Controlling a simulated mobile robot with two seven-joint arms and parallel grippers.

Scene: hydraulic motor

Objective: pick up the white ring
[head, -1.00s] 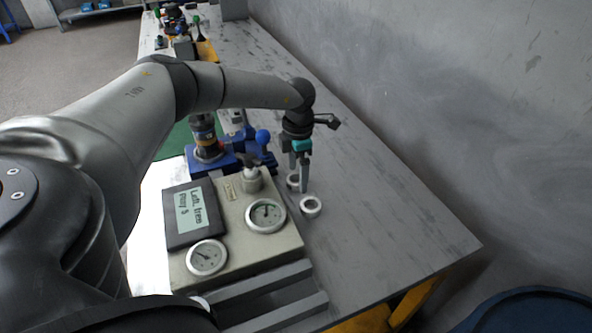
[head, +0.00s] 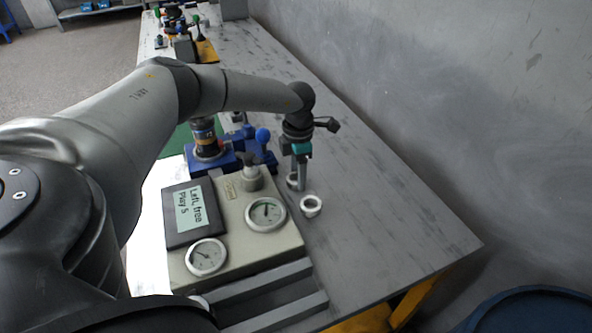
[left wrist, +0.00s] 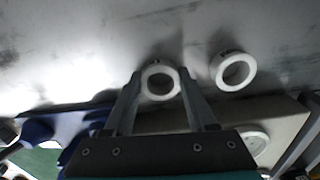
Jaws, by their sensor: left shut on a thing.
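Two white rings are on the grey table beside the gauge box. One white ring (left wrist: 160,82) is between the fingers of my left gripper (left wrist: 161,84) in the left wrist view, and the fingers are shut on it. In the head view this ring (head: 292,180) is partly hidden behind the fingers of the left gripper (head: 299,185). The other white ring (head: 311,205) lies just to the right and nearer; it also shows in the left wrist view (left wrist: 235,71), apart from the fingers. My right gripper is not in view.
A beige box with gauges (head: 240,222) and a small labelled display (head: 194,210) stands left of the rings. A blue vise-like device (head: 215,160) is behind it. The table (head: 390,230) is clear to the right, up to a grey wall.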

